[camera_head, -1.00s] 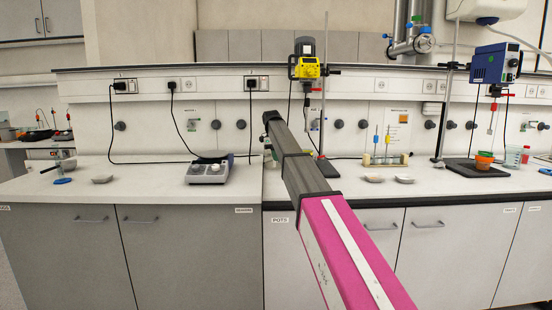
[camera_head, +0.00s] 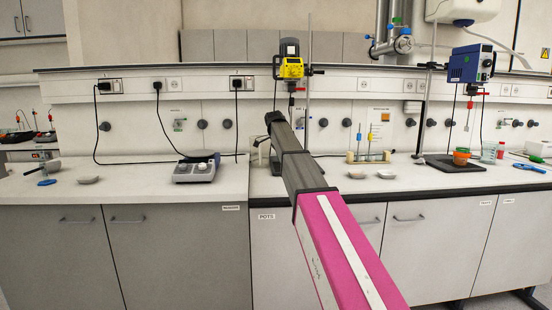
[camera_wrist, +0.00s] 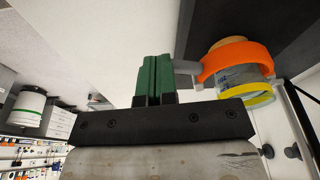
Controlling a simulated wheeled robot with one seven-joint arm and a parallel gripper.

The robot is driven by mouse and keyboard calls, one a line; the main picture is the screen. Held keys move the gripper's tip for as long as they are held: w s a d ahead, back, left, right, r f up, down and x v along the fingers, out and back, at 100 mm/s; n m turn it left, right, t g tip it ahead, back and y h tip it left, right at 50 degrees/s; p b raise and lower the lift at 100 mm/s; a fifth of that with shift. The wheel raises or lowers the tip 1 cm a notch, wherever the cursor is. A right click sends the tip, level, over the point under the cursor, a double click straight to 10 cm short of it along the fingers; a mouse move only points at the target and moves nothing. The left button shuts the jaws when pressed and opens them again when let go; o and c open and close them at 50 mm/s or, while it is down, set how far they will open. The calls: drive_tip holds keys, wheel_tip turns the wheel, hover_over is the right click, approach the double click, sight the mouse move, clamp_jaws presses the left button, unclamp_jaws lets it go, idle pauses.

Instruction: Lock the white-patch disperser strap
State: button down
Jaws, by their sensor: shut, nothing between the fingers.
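A yellow disperser (camera_head: 291,68) hangs on a stand at the middle of the bench. A blue disperser (camera_head: 470,63) hangs on another stand at the right. I cannot make out a white patch on either. In the wrist view, an orange band (camera_wrist: 226,62) wraps around a clear vessel (camera_wrist: 237,77), with a grey tab (camera_wrist: 187,72) sticking out at its left and a yellow ring (camera_wrist: 247,96) at its lower end. My gripper (camera_wrist: 154,60) has its green fingers shut and empty, just left of the tab; contact is unclear. My arm hides the gripper in the head view.
Cables hang at the back wall. The front left of the bench is mostly clear.

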drive_tip(key=w+d+n+t, duration=0.1)
drive_tip(key=w+d+n, duration=0.1)
drive_tip(key=d+n, duration=0.4)
drive_tip(key=shift+w+d+y, duration=0.2)
drive_tip(key=shift+d+y, duration=0.1)
drive_tip(key=shift+d, duration=1.7)
drive_tip(key=shift+d+f, duration=0.1)
